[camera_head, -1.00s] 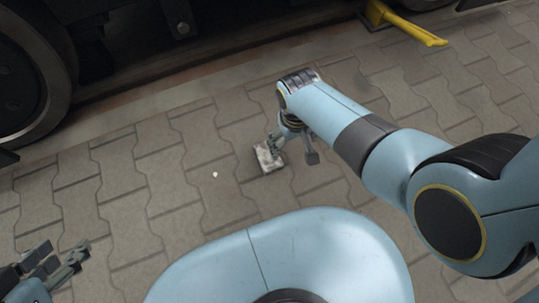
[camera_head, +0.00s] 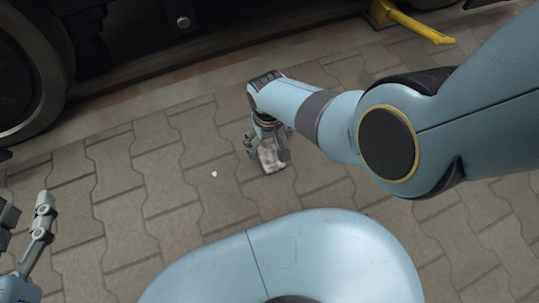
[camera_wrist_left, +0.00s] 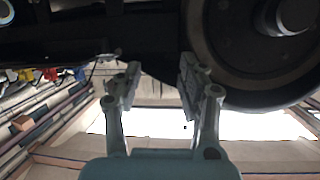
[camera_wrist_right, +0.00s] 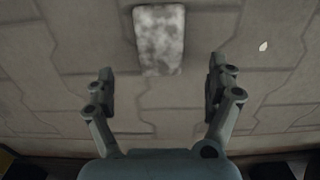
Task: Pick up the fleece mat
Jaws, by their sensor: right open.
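The fleece mat is a small mottled grey-white rectangle (camera_head: 271,157) lying on the paving in the middle of the head view. In the right wrist view the mat (camera_wrist_right: 159,38) lies at the top centre, ahead of the fingertips and between their lines. My right gripper (camera_head: 267,146) is at the mat's far side in the head view and partly covers it. In its wrist view the right gripper (camera_wrist_right: 162,84) is open, with nothing between its fingers. My left gripper (camera_head: 25,215) is at the left edge, away from the mat. Its wrist view shows its fingers (camera_wrist_left: 160,68) apart and empty.
A tram wheel (camera_head: 28,75) and dark undercarriage stand along the back left. A yellow bar (camera_head: 418,27) lies at the back right. A tiny pale speck (camera_head: 214,174) lies left of the mat. The paving around the mat is otherwise clear.

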